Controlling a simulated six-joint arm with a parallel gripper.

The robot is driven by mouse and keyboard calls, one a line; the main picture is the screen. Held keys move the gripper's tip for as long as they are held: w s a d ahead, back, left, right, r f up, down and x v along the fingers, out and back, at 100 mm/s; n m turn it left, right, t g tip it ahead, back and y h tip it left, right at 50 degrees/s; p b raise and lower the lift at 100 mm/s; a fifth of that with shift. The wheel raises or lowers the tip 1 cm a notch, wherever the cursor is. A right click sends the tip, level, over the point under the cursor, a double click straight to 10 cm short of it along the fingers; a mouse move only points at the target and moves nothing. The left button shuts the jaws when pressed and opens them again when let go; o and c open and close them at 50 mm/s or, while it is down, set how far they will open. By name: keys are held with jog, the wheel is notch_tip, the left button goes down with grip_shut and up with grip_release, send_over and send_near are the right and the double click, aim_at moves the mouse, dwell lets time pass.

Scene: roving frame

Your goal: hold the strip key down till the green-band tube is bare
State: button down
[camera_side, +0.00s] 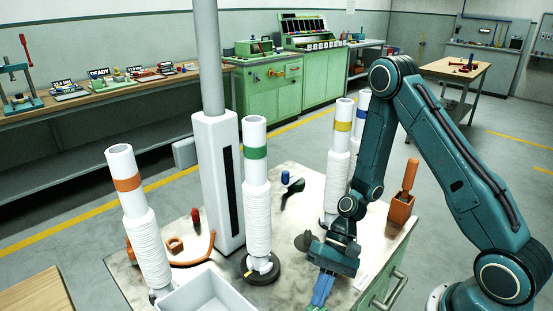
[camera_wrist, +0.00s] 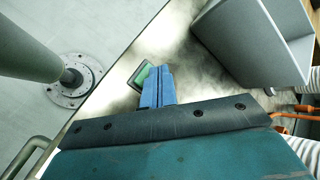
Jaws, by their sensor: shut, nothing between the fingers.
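The green-band tube (camera_side: 256,134) stands upright on a dark round base near the table's middle. A white wrinkled sleeve (camera_side: 257,215) covers it below the band; the top with the green band is uncovered. My gripper (camera_side: 321,295) points down at the table's front right. Its blue fingers (camera_wrist: 158,80) are shut and empty, over the key's edge. I cannot tell whether they touch it.
An orange-band tube (camera_side: 127,184) leans at left, and a yellow-band tube (camera_side: 343,127) stands at right, both sleeved. A blue-band tube (camera_side: 362,104) is behind my arm. A grey-white tray (camera_side: 198,291) sits in front; it also shows in the wrist view (camera_wrist: 250,40). A pale column (camera_side: 216,180) rises mid-table.

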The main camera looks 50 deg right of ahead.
jog(key=shift+f, duration=0.85)
dwell(1.1)
jog(key=shift+r, duration=0.15)
dwell(4.0)
jog(key=shift+r, duration=3.2)
